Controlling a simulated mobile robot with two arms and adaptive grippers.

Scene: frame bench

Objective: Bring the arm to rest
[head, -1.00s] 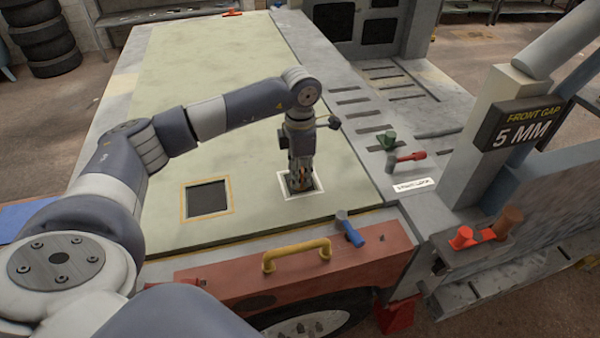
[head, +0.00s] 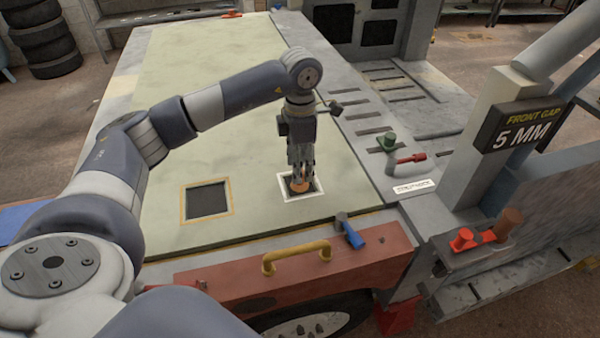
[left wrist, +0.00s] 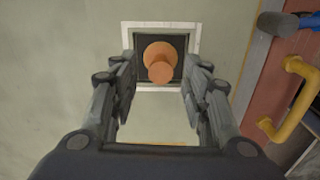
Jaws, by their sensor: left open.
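My left gripper (head: 300,178) is open and points down over the white-framed dark square (head: 287,195) on the pale green bench top. An orange knob-shaped piece (head: 300,186) stands in that square. In the left wrist view the orange piece (left wrist: 159,62) sits inside the dark square, beyond my two spread fingers (left wrist: 163,95), with a gap on each side. My left arm reaches in from the left, bent over the bench. My right gripper is not in view.
A yellow-framed dark square (head: 207,200) lies empty to the left. A blue-handled hammer (head: 350,232) and yellow handle (head: 297,255) are at the front edge. A green knob with red lever (head: 390,145) and a "5 MM" sign (head: 521,130) stand right. The bench's left side is clear.

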